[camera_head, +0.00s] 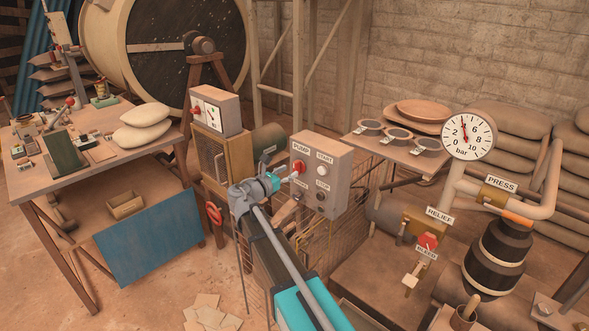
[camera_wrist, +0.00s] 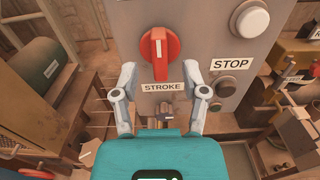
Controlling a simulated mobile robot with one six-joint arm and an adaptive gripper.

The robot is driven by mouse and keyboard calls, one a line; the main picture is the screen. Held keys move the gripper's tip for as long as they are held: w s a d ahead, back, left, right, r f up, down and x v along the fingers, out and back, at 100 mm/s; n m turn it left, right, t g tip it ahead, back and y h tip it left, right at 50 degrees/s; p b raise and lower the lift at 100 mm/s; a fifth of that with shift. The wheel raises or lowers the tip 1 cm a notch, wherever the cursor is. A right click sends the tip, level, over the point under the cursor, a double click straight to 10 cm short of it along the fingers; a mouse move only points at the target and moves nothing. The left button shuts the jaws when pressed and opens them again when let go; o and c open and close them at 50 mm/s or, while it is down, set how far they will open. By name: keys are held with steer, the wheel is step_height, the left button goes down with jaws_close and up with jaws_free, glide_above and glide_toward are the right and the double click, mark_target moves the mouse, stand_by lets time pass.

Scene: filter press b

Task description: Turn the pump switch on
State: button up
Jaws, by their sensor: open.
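The pump switch (camera_head: 299,166) is a red rotary knob under the PUMP label on a grey control box (camera_head: 334,172). In the wrist view the red switch (camera_wrist: 160,50) shows its grip bar upright, with a white mark near the top. My gripper (camera_wrist: 160,71) is open, its two grey fingers apart on either side of the lower end of the bar. In the head view my gripper (camera_head: 285,179) is just left of and below the switch. I cannot tell whether the fingers touch it. The PUMP label is out of the wrist view.
A STROKE label (camera_wrist: 163,87) and a small dark knob lie below the switch. The white START button (camera_head: 325,170) and dark STOP button (camera_head: 321,197) are at the box's right. A grey box with a gauge (camera_head: 213,111) stands left. A pressure gauge (camera_head: 467,136) stands right.

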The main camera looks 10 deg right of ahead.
mark_target(294, 169)
steer(key=shift+x, duration=1.8)
jaws_close()
